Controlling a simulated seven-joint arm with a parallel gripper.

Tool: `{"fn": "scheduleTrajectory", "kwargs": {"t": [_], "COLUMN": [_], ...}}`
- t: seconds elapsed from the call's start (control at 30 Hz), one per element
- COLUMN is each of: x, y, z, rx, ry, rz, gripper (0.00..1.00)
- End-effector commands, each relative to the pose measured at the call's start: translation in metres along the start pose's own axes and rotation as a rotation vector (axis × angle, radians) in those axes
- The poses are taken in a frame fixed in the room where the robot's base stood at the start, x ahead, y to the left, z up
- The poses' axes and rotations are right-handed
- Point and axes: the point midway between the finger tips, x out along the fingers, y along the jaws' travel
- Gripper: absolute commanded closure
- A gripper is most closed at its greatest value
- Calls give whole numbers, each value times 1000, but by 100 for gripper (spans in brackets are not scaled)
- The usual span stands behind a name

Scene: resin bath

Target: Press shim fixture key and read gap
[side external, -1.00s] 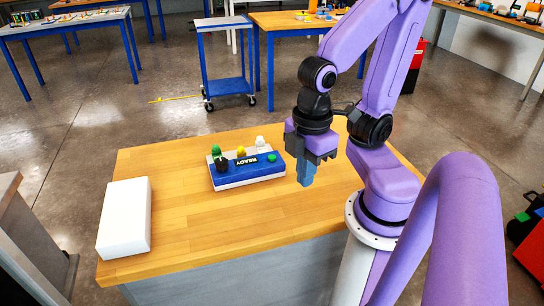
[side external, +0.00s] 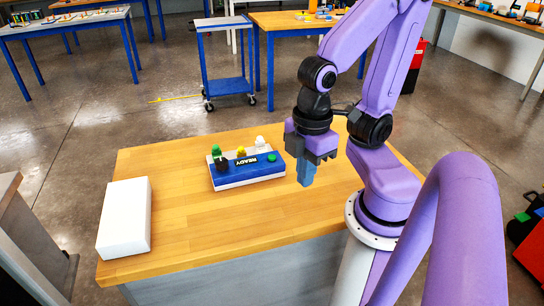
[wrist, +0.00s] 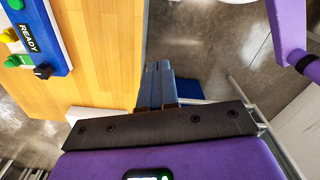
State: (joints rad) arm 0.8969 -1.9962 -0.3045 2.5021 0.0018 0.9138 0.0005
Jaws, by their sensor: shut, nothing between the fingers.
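The shim fixture (side external: 235,178) is a blue-topped box with a white base on the wooden table. Its dark display (side external: 246,161) reads READY. A round green key (side external: 272,158) sits at the right of its top. A black knob (side external: 222,165) is at its left. The fixture also shows at the upper left of the wrist view (wrist: 50,45), partly cut off. My gripper (side external: 306,183) points down to the right of the fixture, apart from it. Its blue fingers are shut and empty, and they also show in the wrist view (wrist: 157,70).
Green (side external: 216,149), yellow (side external: 241,151) and white (side external: 260,141) pieces stand along the fixture's back. A white block (side external: 125,217) lies at the table's left end. The wooden table (side external: 200,225) is clear in front of the fixture. A blue cart (side external: 227,87) stands behind, on the floor.

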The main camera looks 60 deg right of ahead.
Motion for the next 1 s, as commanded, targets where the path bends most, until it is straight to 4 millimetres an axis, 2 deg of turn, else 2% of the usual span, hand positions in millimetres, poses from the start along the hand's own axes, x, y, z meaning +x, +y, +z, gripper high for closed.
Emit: {"fn": "scheduleTrajectory", "kwargs": {"t": [0.27,0.47,1.0], "x": [0,3,20], "y": [0,8,67], "z": [0,-1,-5], "rx": [3,92,716], "ry": [-1,-22,-90], "rz": [-1,-28,-255], "gripper": [100,100,100]}}
